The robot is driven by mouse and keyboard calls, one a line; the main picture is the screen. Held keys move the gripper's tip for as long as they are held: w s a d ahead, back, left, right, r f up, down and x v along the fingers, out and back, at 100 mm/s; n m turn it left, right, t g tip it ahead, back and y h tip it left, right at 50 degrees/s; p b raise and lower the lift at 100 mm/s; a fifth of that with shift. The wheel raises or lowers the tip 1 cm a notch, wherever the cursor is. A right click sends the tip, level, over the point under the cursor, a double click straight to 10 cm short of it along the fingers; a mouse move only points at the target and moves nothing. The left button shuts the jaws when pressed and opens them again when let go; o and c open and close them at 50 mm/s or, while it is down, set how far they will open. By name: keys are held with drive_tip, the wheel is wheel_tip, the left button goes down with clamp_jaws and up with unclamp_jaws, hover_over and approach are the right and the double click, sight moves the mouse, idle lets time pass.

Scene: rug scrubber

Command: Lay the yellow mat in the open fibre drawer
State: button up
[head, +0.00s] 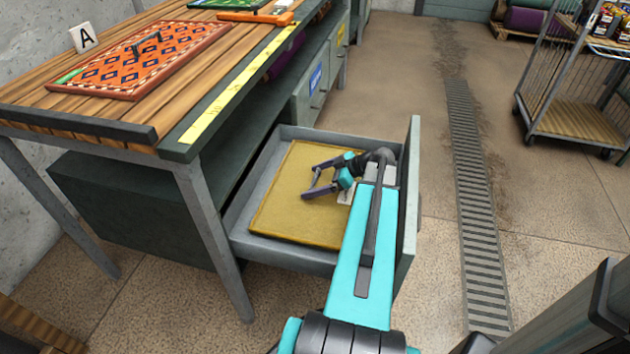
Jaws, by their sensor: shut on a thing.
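The yellow mat (290,200) is a flat rectangle inside the open fibre drawer (290,255), within its grey walls. I cannot tell whether its underside rests on the drawer floor. The drawer is pulled out from under the bench, with its tall front panel (411,190) on the right. My gripper (312,180) is over the middle of the mat, shut on it. The exact grip point is too small to make out, and my arm hides the mat's right part.
A wire cart (570,110) stands at the far right. The floor around the drain grate (475,190) is clear.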

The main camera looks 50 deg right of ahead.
drive_tip(key=shift+f, duration=0.25)
drive_tip(key=o, duration=1.2)
drive_tip(key=shift+r, duration=0.15)
drive_tip(key=shift+r+p, duration=0.55)
drive_tip(key=p+v, duration=0.1)
drive_tip(key=v, duration=0.6)
drive_tip(key=shift+s+d, duration=0.15)
drive_tip(key=shift+s, duration=0.05)
drive_tip(key=shift+r, duration=0.1)
